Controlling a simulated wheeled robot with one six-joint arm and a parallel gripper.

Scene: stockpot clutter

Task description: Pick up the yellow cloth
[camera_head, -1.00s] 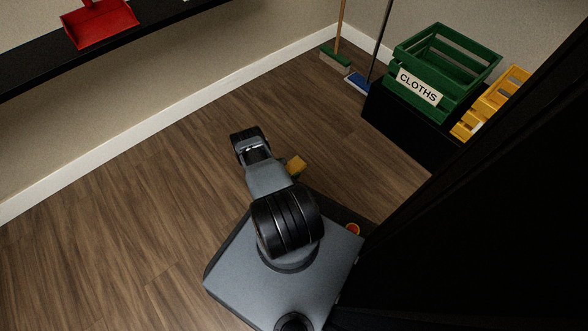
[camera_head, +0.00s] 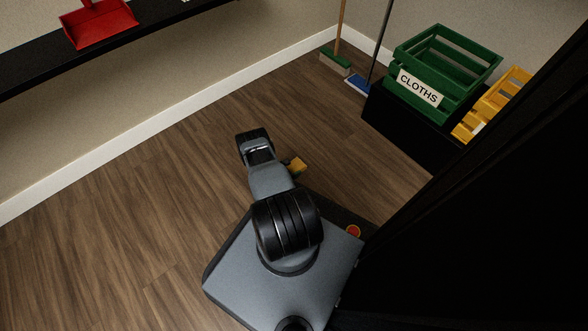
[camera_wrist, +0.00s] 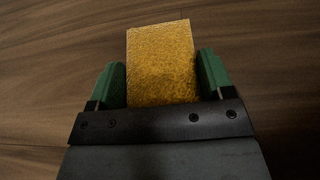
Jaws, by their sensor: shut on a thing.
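The yellow cloth (camera_wrist: 160,62) is a textured yellow rectangle between the two green fingers of my gripper (camera_wrist: 162,82) in the wrist view. My gripper is shut on it, and the cloth sticks out past the fingertips. In the head view, a small part of the yellow cloth (camera_head: 298,164) shows just right of my arm. There the rest of the cloth and the gripper fingers are hidden behind the arm. The wrist view shows wooden floor beyond the cloth; I cannot tell how high the cloth is above it.
A green crate (camera_head: 455,61) labelled CLOTHS stands on a black stand (camera_head: 408,128), beside a yellow crate (camera_head: 491,104). A green broom (camera_head: 335,63) and a blue mop (camera_head: 358,85) stand in the corner. A red dustpan (camera_head: 100,25) lies on a black shelf (camera_head: 40,66). The wooden floor is clear.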

